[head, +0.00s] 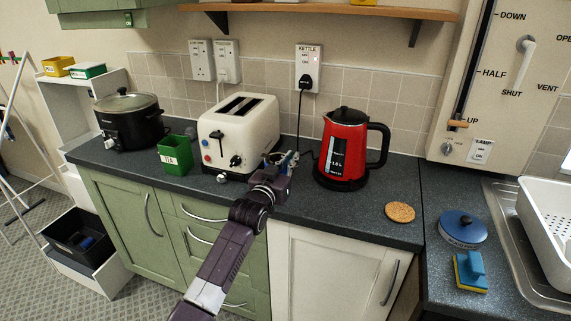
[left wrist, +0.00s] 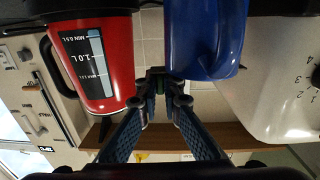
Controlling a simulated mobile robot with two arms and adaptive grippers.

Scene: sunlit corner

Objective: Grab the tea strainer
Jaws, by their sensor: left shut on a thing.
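My left gripper (head: 281,164) is over the worktop between the white toaster and the red kettle. In the left wrist view its fingers (left wrist: 160,92) close on a small, dark, narrow thing, which I take to be the tea strainer (left wrist: 157,76); its shape is mostly hidden. A blue mug-like vessel (left wrist: 207,38) is right beside the fingertips in that view. In the head view only a bit of blue shows by the gripper. My right gripper is not in view.
The red kettle (head: 342,150) stands right of the gripper, and the toaster (head: 236,135) stands left. A green tin (head: 175,156) and a black slow cooker (head: 130,121) are farther left. A cork coaster (head: 400,212) lies to the right, with clear worktop around it.

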